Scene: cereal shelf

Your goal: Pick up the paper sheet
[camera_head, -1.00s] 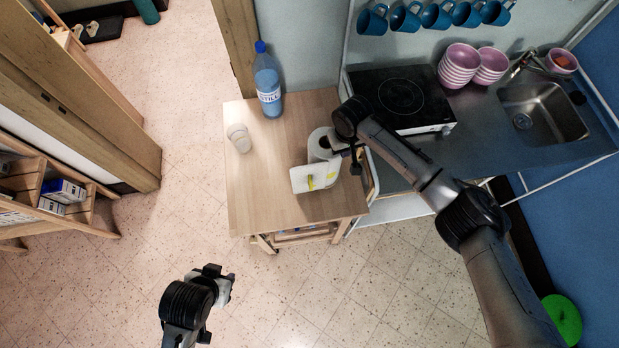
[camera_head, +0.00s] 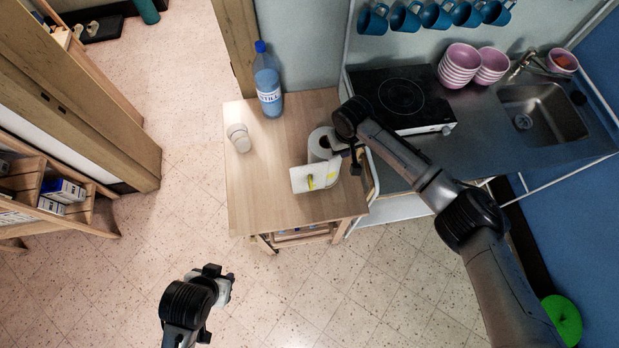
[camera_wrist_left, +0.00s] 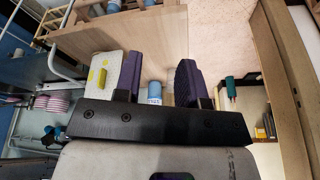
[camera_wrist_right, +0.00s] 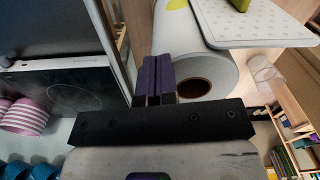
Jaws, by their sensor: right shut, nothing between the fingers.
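The white paper sheet (camera_head: 315,178) with yellow marks is at the front of an upright paper roll (camera_head: 320,143) on the small wooden table. A small yellow-green item lies against the sheet. In the right wrist view the dotted sheet (camera_wrist_right: 272,24) extends beside the roll (camera_wrist_right: 212,50) and its dark core hole. My right gripper (camera_head: 354,160) is shut and empty, just right of the roll; its closed fingers (camera_wrist_right: 154,80) show beside the roll. My left gripper (camera_head: 228,288) is open and empty, low in front of the table; its fingers (camera_wrist_left: 158,82) are apart.
The wooden table (camera_head: 260,195) also carries a blue bottle (camera_head: 267,85) and a pale cup (camera_head: 239,138). A hob (camera_head: 402,97), pink bowls (camera_head: 460,65) and a sink (camera_head: 545,110) are on the counter at right. The table's left front is clear.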

